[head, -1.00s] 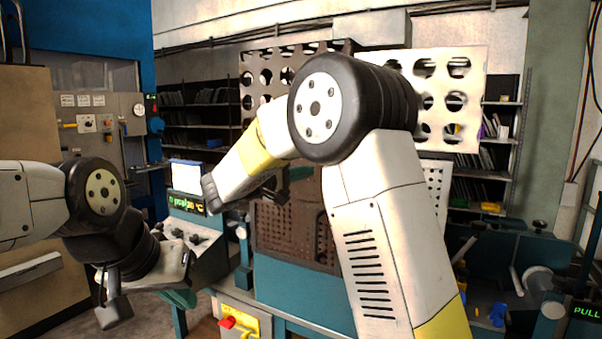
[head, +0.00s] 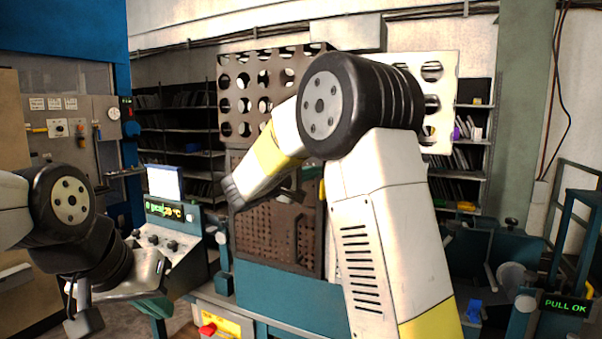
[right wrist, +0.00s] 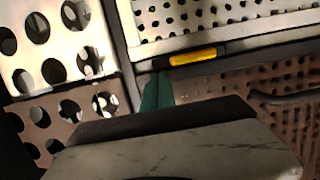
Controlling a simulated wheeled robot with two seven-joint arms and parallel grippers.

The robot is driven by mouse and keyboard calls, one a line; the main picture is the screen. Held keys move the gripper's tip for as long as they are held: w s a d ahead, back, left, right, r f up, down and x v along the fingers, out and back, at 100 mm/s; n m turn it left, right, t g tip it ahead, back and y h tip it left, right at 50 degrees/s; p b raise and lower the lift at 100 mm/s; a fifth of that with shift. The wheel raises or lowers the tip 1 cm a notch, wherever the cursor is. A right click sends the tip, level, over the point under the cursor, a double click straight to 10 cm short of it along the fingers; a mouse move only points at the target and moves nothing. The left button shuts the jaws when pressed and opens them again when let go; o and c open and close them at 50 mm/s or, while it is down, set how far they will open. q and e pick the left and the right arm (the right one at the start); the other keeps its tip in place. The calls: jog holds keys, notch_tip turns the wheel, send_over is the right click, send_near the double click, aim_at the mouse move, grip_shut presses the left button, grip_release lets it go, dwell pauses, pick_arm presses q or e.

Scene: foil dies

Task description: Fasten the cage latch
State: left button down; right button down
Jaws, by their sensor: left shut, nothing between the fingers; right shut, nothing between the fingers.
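The cage (head: 278,268) stands behind my right arm in the head view, with brown perforated panels and a large-holed guard above. In the right wrist view the latch shows as a yellow grip (right wrist: 195,57) on a dark bar, lying nearly level across the seam between a pale perforated panel (right wrist: 190,22) and a brown one (right wrist: 235,90). My right gripper (right wrist: 157,85), with teal fingers, is shut and empty just below the bar's left end; I cannot tell whether it touches. My left gripper (head: 155,308) is shut and empty at lower left, away from the cage.
A console (head: 170,248) with a green display stands left of the cage. A yellow box with a red button (head: 207,329) is at the bottom. A "PULL OK" display (head: 565,307) is at lower right. Shelves (head: 180,125) line the back wall.

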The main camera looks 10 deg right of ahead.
jog(key=shift+s+d+r+m, duration=0.1)
jog(key=shift+d+m, duration=0.1)
jog(key=shift+m, duration=0.4)
jog(key=s+d+f+m+y, duration=0.2)
jog(key=s+d+m+y, duration=0.2)
jog(key=m, duration=0.8)
jog(key=shift+d, duration=0.95)
jog(key=shift+s+d+f, duration=0.1)
jog(key=shift+f, duration=0.2)
jog(key=s+a+r, duration=0.5)
jog(key=s+r, duration=0.1)
jog(key=s, duration=0.2)
jog(key=shift+a+r, duration=0.25)
jog(key=shift+r, duration=0.15)
